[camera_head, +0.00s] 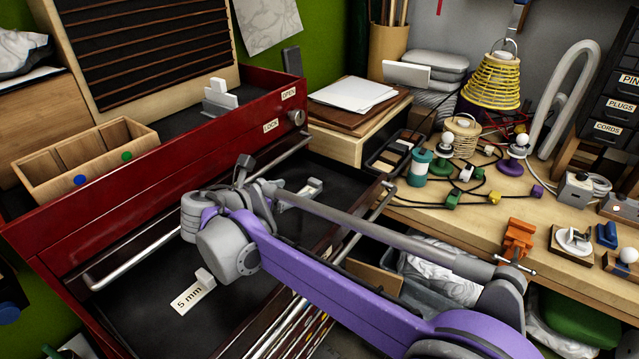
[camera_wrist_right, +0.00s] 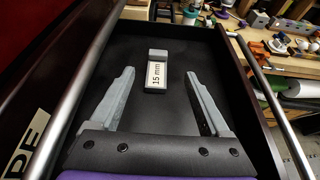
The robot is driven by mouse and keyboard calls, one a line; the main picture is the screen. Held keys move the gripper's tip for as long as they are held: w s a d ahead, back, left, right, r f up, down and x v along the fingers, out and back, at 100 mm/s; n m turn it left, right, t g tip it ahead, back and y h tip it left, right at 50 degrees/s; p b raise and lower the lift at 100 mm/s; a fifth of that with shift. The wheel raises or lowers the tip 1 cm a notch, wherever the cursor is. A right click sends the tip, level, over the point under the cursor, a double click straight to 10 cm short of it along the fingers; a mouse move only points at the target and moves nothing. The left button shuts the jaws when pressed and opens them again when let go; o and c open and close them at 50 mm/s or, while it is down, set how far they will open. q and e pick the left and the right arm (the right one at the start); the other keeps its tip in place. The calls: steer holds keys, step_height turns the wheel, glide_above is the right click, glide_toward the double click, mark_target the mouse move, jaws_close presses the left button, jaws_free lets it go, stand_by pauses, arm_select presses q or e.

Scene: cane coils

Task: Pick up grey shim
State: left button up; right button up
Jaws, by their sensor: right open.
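A grey shim with a white "15 mm" label (camera_wrist_right: 157,72) lies flat on the dark drawer floor in the right wrist view. A pale piece in the open drawer (camera_head: 311,188) in the head view looks like the same shim; its label cannot be read there. My right gripper (camera_wrist_right: 159,78) is open and empty. Its two grey fingers stand apart on either side of the shim's near end, with clear gaps and no visible contact. In the head view my purple right arm reaches over the drawer and its fingers are hard to make out. My left gripper is out of view.
A "5 mm" piece (camera_head: 191,299) lies in the drawer's nearer left part. The red cabinet (camera_head: 150,180) borders the drawer, with a wooden tray (camera_head: 85,160) on it. Drawer walls and a handle bar (camera_head: 372,213) bound the space. A cluttered workbench (camera_head: 440,215) stands at right.

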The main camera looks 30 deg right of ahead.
mark_target(313, 184)
steer(key=shift+w+d+f, duration=0.1)
steer(key=shift+w+d, duration=0.05)
steer(key=shift+d, duration=0.35)
steer(key=x, duration=0.4)
steer(key=shift+w+d, duration=0.1)
steer(key=x, duration=0.3)
steer(key=p+x, duration=0.1)
steer(key=x, duration=0.2)
steer(key=shift+w+a+f, duration=0.2)
steer(key=shift+a+f, duration=0.05)
steer(key=shift+s+a+r, duration=0.1)
steer(key=shift+s, duration=0.05)
steer(key=shift+c, duration=1.3)
jaws_close()
